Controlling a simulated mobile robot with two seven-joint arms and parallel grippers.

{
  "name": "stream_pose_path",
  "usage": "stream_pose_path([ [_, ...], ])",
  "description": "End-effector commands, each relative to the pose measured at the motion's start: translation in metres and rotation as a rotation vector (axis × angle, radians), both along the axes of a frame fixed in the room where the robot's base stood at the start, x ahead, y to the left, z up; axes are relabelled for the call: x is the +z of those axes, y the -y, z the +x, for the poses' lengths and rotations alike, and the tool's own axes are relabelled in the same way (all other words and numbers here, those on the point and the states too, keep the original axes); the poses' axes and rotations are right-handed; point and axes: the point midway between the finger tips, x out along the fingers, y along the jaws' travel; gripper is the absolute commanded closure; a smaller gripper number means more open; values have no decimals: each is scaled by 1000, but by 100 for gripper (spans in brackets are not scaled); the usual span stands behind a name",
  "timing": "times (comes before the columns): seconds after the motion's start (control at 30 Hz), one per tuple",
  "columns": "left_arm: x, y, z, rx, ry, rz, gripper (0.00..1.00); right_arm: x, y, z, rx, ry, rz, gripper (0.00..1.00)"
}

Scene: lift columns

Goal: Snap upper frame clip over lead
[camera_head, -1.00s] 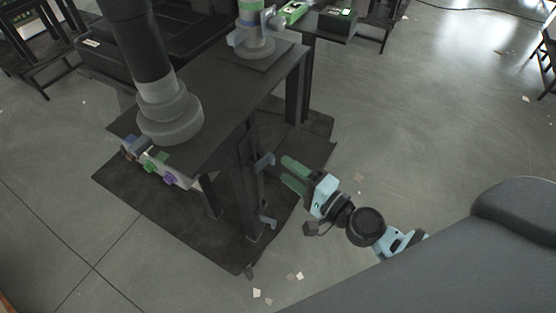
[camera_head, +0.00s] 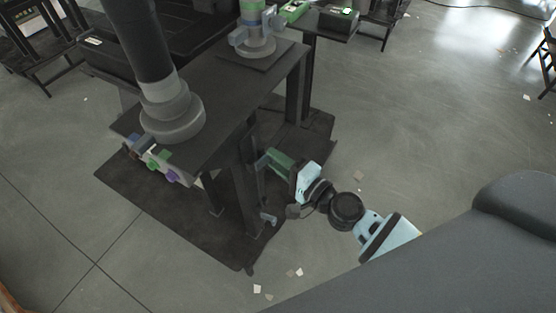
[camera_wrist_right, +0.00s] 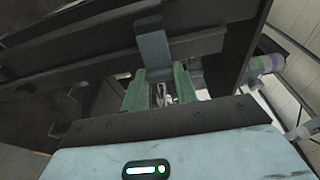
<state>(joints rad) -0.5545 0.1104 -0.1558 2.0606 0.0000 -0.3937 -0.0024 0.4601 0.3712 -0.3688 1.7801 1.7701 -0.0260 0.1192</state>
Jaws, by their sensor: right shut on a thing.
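The upper frame clip (camera_head: 262,161), a small blue-grey piece, sits on the dark leg of the bench frame. It also shows in the right wrist view as a blue-grey tab (camera_wrist_right: 154,52) standing up against a dark bar. My right gripper (camera_head: 274,158), with green fingers, is at this clip and shut on it. In the right wrist view the fingers (camera_wrist_right: 160,82) stand on either side of the clip's lower part. Small pale parts show between them. I cannot make out the lead, or whether the clip is over it. My left gripper is not in view.
A lower blue-grey clip (camera_head: 268,217) is on the same leg, below my right gripper. The dark bench top (camera_head: 222,85) is above and left, with coloured connectors (camera_head: 158,164) along its front edge. The floor to the right is open, with paper scraps (camera_head: 290,274).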

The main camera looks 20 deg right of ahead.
Motion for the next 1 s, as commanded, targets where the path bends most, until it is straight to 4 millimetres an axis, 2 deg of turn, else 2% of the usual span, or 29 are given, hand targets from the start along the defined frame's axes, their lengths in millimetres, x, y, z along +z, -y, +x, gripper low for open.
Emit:
stream_pose_path([
  [0.13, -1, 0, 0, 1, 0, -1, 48, -1, 0, 1, 11, 1, 0, 94],
  [0.4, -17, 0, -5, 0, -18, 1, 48, -2, 1, 7, 111, 1, -2, 94],
  [0.7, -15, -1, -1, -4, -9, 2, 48, 0, 1, 7, 118, -1, 0, 94],
  [0.73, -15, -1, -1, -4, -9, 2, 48, 0, 1, 7, 118, -1, 0, 67],
  [0.87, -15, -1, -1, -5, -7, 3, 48, 0, 1, 7, 118, -1, 0, 50],
  [1.0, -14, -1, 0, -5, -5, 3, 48, 0, 1, 7, 118, -1, 0, 49],
])
